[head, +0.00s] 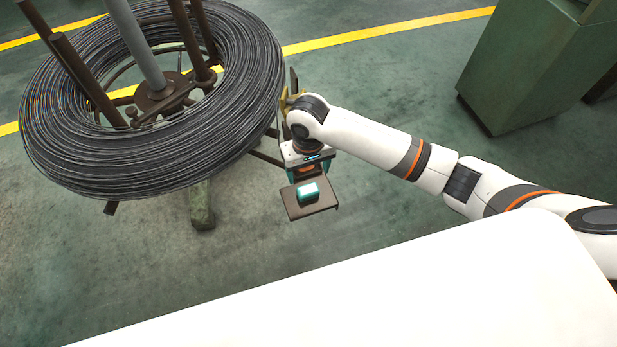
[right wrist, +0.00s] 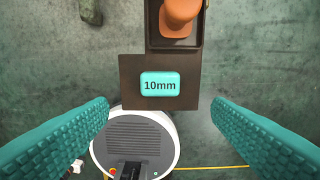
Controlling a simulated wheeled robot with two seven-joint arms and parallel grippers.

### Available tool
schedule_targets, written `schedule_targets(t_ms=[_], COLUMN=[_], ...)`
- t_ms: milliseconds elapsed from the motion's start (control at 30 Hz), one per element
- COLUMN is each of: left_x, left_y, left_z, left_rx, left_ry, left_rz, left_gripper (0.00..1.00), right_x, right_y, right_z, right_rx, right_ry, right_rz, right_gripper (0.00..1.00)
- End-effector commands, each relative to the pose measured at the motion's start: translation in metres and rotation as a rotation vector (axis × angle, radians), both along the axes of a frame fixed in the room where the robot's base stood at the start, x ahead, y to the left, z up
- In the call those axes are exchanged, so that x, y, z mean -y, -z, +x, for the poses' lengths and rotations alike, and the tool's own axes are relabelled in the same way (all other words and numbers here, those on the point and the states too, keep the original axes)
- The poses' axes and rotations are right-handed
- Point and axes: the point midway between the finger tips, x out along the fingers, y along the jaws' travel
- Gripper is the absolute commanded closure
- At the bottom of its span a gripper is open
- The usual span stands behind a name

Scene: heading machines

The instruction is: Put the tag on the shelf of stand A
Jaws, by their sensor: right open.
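The tag (head: 308,192) is a small teal block. In the right wrist view the tag (right wrist: 160,85) reads "10mm" and lies flat on the dark brown shelf (right wrist: 132,72), apart from both fingers. The same shelf (head: 322,205) shows in the head view beside the wire coil, below my right gripper (head: 308,174). In the wrist view my right gripper (right wrist: 160,106) is open and empty, its teal fingers wide apart on either side of the shelf's near end. No stand letter is readable. My left gripper is not in view.
A large coil of dark wire (head: 150,165) sits on a reel at the left. An orange part (right wrist: 180,12) stands in a dark holder beside the shelf. A green cabinet (head: 535,75) stands at the upper right. Green floor with yellow lines (head: 400,28) is open between them.

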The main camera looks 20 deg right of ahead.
Motion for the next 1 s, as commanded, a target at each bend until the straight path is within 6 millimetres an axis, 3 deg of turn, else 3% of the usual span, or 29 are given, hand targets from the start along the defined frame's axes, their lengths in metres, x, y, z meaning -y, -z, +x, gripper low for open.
schedule_targets(t_ms=[100, 300, 833, 1000], left_x=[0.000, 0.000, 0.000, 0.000], left_y=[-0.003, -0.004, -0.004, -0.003], left_z=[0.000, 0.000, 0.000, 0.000], left_rx=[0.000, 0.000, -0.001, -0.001], left_ry=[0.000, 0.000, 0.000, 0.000], left_rz=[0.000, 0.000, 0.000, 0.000], left_gripper=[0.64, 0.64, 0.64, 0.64], right_x=[0.000, 0.000, 0.000, -0.017], right_y=[-0.019, -0.031, -0.030, -0.022], right_z=[0.000, 0.000, -0.001, -0.021], right_rx=[0.001, 0.000, -0.001, 0.013], right_ry=[0.000, 0.000, -0.001, -0.058], right_rz=[0.001, 0.000, 0.001, 0.057], right_gripper=[0.26, 0.26, 0.26, 0.26])
